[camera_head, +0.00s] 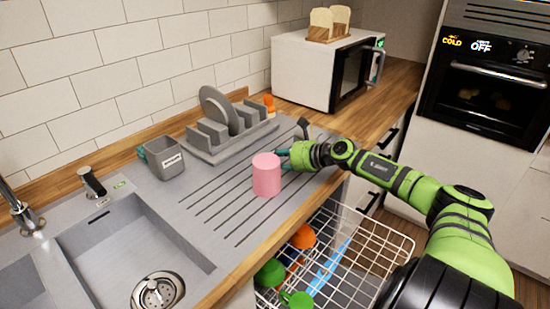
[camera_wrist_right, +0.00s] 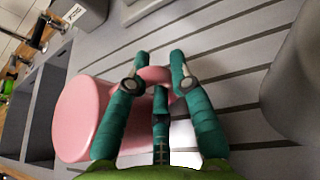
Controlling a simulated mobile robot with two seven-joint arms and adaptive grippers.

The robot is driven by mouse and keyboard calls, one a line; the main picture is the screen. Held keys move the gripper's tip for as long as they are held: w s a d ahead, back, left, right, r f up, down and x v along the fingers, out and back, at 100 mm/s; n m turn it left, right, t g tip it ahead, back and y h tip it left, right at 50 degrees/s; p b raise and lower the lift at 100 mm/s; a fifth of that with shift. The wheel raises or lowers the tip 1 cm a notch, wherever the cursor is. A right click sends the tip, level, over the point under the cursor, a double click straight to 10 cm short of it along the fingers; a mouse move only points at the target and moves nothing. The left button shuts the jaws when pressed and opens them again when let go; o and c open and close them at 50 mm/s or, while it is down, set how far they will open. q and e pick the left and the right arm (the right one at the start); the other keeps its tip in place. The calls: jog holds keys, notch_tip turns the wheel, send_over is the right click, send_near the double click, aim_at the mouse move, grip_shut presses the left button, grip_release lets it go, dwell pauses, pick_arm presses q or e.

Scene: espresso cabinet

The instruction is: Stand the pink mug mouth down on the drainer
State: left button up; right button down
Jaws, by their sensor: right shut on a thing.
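The pink mug (camera_head: 267,176) is upright over the grooved grey drainer (camera_head: 222,205), with its closed base facing up and its mouth down. I cannot tell whether its rim touches the drainer or hovers just above it. My right gripper (camera_head: 285,160) reaches in from the right of the mug. In the wrist view the teal fingers of my right gripper (camera_wrist_right: 160,72) are shut around the handle of the mug (camera_wrist_right: 82,118). The mug's mouth is hidden. My left gripper is not in view.
A grey dish rack (camera_head: 230,140) with a plate and a grey labelled holder (camera_head: 166,158) stand behind the drainer. The sink (camera_head: 135,250) is at the left. An open dishwasher basket (camera_head: 345,262) with coloured dishes lies below the counter's front edge. Bare drainer surrounds the mug's left side.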

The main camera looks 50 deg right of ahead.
jog(key=c, duration=1)
grip_release()
jog(key=shift+s+f, duration=0.1)
jog(key=shift+v, duration=6)
